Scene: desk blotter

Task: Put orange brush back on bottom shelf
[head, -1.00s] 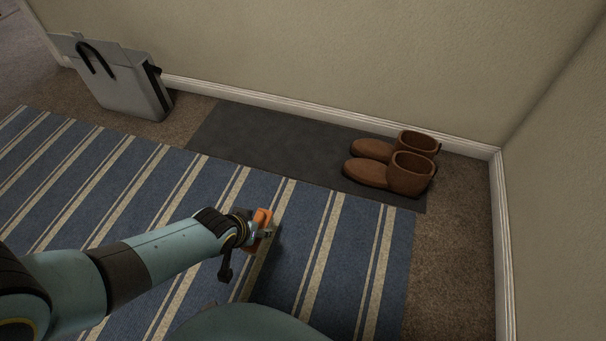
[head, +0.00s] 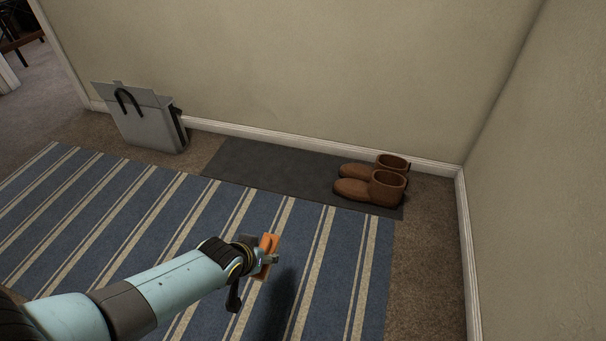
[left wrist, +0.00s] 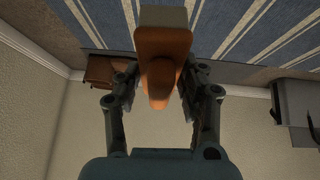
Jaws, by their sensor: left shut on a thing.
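The orange brush (head: 268,243) is held in my left gripper (head: 268,259), above the striped rug. In the left wrist view, the orange brush (left wrist: 160,50) sits between the two dark fingers of my left gripper (left wrist: 160,82), which are shut on it. A pale block, which looks like its bristles, shows at the top edge of that view. The bottom shelf is not in view. My right gripper is not in view.
A blue and cream striped rug (head: 120,215) covers much of the floor. A dark grey mat (head: 262,172) along the wall bears brown boots (head: 388,188). A grey bag or case (head: 150,125) stands by the wall at left. Walls close off the back and right.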

